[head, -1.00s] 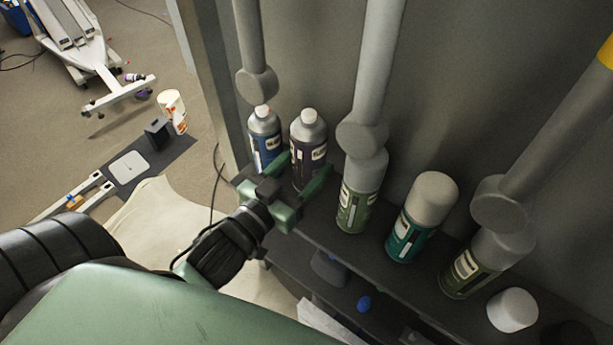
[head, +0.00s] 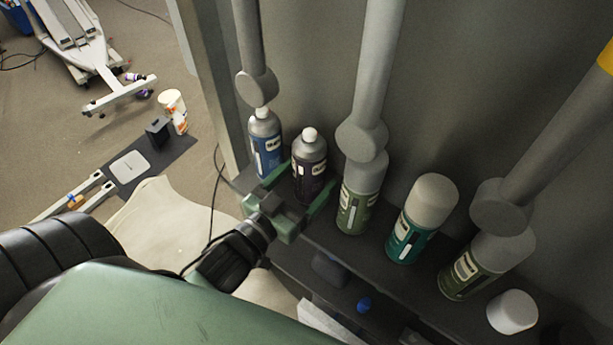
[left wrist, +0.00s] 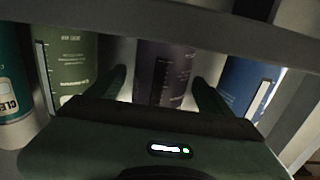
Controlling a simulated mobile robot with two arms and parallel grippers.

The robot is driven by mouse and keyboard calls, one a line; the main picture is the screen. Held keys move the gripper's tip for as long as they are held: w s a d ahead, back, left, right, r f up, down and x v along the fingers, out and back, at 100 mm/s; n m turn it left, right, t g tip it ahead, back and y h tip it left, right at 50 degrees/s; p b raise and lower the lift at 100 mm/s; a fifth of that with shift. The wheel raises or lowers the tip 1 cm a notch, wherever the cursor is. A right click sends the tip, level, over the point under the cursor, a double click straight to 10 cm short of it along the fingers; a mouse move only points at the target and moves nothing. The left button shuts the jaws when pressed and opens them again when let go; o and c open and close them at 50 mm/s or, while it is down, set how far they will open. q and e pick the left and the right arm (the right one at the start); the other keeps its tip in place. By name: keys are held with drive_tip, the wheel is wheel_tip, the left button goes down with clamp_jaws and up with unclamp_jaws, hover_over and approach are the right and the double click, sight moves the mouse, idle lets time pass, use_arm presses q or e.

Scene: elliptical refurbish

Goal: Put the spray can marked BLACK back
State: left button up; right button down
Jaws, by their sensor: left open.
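A dark purple-black spray can (head: 309,170) with a white nozzle stands upright on the dark shelf (head: 330,245), between a blue can and an olive green can. Its label is too small to read in the head view. My left gripper (head: 293,190) is open, with one finger on each side of the dark can's lower part. In the left wrist view the dark can (left wrist: 166,75) stands between the two fingers, with a gap visible on each side. My right gripper is not in view.
The blue can (head: 265,145) is close on the left, the olive can (head: 357,195) on the right. A teal can (head: 412,225) and another olive can (head: 470,265) stand further right. Grey pipes (head: 372,70) hang above. A white cap (head: 512,311) is at far right.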

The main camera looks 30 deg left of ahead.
use_arm(q)
drive_tip(key=shift+r, duration=0.1)
drive_tip(key=s+a+b, duration=0.1)
drive_tip(key=s+b, duration=0.3)
drive_tip(key=s, duration=0.8)
drive_tip(key=shift+a, duration=0.3)
drive_tip(key=shift+w, duration=0.1)
drive_tip(key=s+a+f+n+g+y, duration=0.15)
drive_tip(key=f+g, duration=0.25)
drive_tip(key=f, duration=1.4)
drive_tip(key=s+f+m+g, duration=0.1)
drive_tip(key=s+f+g, duration=0.15)
drive_tip(key=f, duration=1.55)
drive_tip(key=s+f+g, duration=0.5)
drive_tip(key=s+f, duration=0.4)
drive_tip(key=f, duration=0.3)
drive_tip(key=s+f+m+g+y, duration=0.1)
drive_tip(key=s+f+g, duration=0.4)
drive_tip(key=s+f, duration=0.4)
wheel_tip(320, 180, down, 4)
drive_tip(key=shift+s+d+f, duration=0.25)
drive_tip(key=shift+s, duration=0.05)
